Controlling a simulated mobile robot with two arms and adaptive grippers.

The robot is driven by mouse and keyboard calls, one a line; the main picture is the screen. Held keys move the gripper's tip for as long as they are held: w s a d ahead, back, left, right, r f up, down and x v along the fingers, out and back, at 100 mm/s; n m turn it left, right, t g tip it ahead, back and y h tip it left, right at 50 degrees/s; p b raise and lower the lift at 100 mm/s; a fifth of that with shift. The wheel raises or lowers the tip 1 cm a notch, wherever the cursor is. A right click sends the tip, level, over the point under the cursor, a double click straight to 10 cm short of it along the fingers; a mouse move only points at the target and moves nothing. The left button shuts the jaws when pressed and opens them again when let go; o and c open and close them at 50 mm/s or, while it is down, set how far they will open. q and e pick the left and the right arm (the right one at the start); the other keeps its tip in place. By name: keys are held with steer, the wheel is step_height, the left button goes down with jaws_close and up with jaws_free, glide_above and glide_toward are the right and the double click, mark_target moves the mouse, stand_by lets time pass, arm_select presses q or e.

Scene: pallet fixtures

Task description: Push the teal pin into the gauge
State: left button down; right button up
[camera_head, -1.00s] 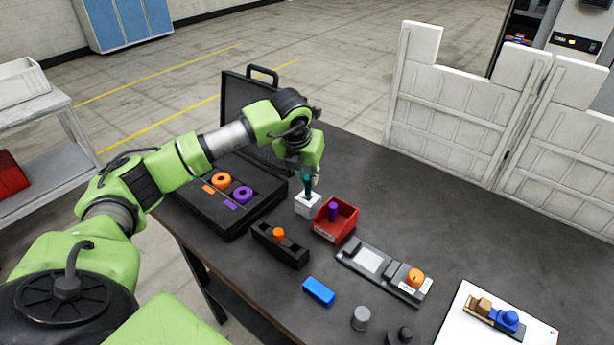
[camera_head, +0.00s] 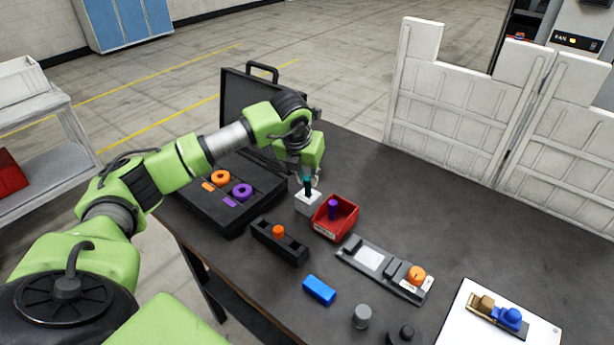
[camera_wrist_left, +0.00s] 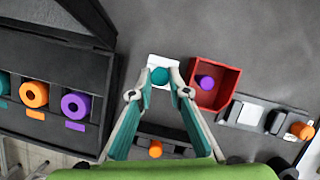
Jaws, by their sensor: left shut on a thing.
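The teal pin (camera_head: 307,181) stands upright over the white gauge block (camera_head: 306,205), its lower end at the block's top. I cannot tell how deep it sits. My left gripper (camera_head: 308,183) points down with its fingertips around the pin, shut on it. In the left wrist view the round teal top of the pin (camera_wrist_left: 160,76) shows between the fingertips, with the white gauge (camera_wrist_left: 163,62) around and beneath it. My right gripper is not in view.
A red bin (camera_head: 345,228) with a purple pin (camera_head: 332,210) stands close right of the gauge. A black holder with an orange pin (camera_head: 279,231) is in front. The open black case (camera_head: 235,228) lies left. A blue block (camera_head: 319,290) and grey fixture (camera_head: 346,262) are nearer.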

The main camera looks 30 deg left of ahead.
arm_select(q)
steer(key=shift+f+b, duration=0.35)
steer(key=shift+f, duration=0.15)
steer(key=c, duration=1.4)
jaws_free()
steer(key=shift+c, duration=0.2)
steer(key=shift+r, duration=0.1)
steer(key=shift+r+p, duration=2.45)
steer(key=shift+r, duration=2)
